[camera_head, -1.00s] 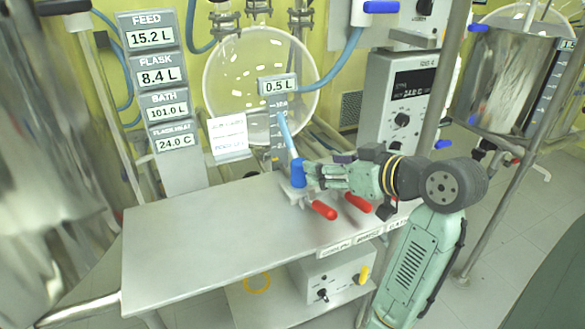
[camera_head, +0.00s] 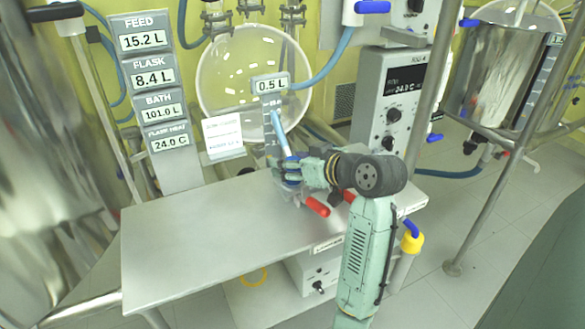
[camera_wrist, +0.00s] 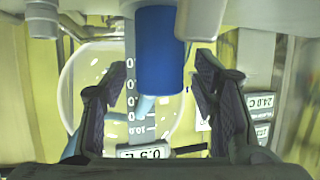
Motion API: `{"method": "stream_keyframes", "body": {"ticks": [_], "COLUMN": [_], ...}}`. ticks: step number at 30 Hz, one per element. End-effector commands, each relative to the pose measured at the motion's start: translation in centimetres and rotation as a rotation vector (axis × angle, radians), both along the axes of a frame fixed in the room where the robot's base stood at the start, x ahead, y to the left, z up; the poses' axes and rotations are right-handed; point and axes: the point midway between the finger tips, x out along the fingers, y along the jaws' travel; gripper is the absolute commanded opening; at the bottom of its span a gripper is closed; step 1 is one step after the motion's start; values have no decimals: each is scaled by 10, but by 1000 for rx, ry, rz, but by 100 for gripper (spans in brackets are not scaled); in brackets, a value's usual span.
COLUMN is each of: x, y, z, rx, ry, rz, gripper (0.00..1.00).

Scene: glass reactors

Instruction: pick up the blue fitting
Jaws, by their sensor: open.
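The blue fitting (camera_wrist: 160,50) is a dark blue cylinder, large in the upper middle of the wrist view. It stands between the two spread fingers of my gripper (camera_wrist: 160,100), with space visible on both sides. In the head view my gripper (camera_head: 284,170) is at the fitting's place at the back of the grey bench and hides most of it. A light blue hose (camera_head: 280,132) rises from there. My gripper is open and holds nothing.
Red handles (camera_head: 317,206) stick out just in front of my gripper. A round glass vessel (camera_head: 240,75) and a 0.5 L display (camera_head: 270,84) stand behind. A grey control box (camera_head: 392,100) stands at the right. The bench top (camera_head: 200,235) is clear on the left.

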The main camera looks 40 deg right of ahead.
Motion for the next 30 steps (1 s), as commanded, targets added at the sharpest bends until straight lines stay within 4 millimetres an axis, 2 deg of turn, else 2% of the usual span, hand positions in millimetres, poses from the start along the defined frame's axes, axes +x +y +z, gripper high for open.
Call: {"method": "stream_keyframes", "body": {"ticks": [3, 27, 30], "x": [0, -1, -1], "y": [0, 0, 0], "z": [0, 0, 0], "rx": [0, 0, 0], "ry": [0, 0, 0], "rz": [0, -1, -1], "gripper": [54, 1, 0]}}
